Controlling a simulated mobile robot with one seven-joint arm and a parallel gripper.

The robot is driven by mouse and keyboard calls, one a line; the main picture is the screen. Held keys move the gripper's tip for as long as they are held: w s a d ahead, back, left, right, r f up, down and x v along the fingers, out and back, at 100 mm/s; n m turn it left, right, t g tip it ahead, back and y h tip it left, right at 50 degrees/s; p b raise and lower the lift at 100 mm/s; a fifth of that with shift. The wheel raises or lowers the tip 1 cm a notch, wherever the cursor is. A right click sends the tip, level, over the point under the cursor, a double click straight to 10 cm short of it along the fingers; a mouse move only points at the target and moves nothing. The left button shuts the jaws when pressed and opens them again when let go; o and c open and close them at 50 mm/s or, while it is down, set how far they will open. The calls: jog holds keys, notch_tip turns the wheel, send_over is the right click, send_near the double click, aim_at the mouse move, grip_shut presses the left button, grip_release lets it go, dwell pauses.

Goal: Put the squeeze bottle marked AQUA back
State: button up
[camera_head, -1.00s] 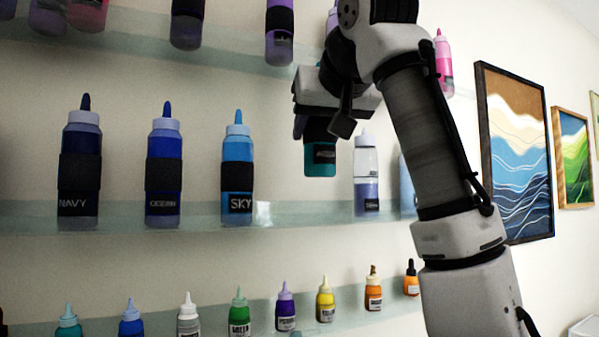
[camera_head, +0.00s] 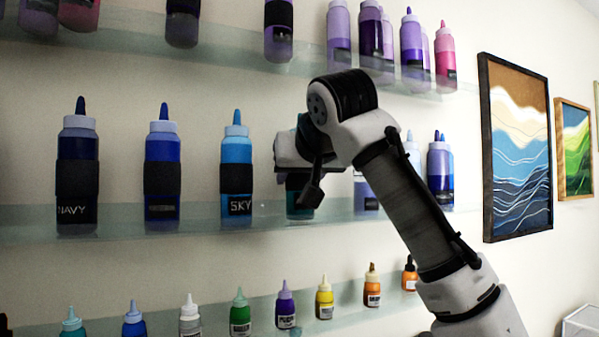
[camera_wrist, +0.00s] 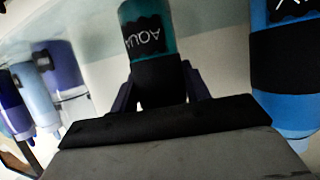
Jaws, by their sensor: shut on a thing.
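The AQUA squeeze bottle (camera_head: 300,198) is teal with a black band, and its base is at the level of the middle glass shelf (camera_head: 270,215). My gripper (camera_head: 300,180) is shut around its upper part, and my wrist hides its top.
The NAVY bottle (camera_head: 78,170) and a blue bottle (camera_head: 162,165) stand further left. A clear-topped bottle (camera_head: 364,195) is close on the right, partly behind my arm. Small dropper bottles (camera_head: 240,315) line the lower shelf, and purple bottles (camera_head: 340,35) the upper one.

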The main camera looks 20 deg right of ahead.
jog(key=shift+a, duration=0.1)
jog(key=shift+f, duration=0.1)
jog(key=shift+f, duration=0.15)
jog(key=o, duration=0.9)
jog(key=shift+o, duration=0.2)
jog(key=b+v, duration=0.4)
jog(key=v, duration=0.8)
jog(key=shift+r, duration=0.2)
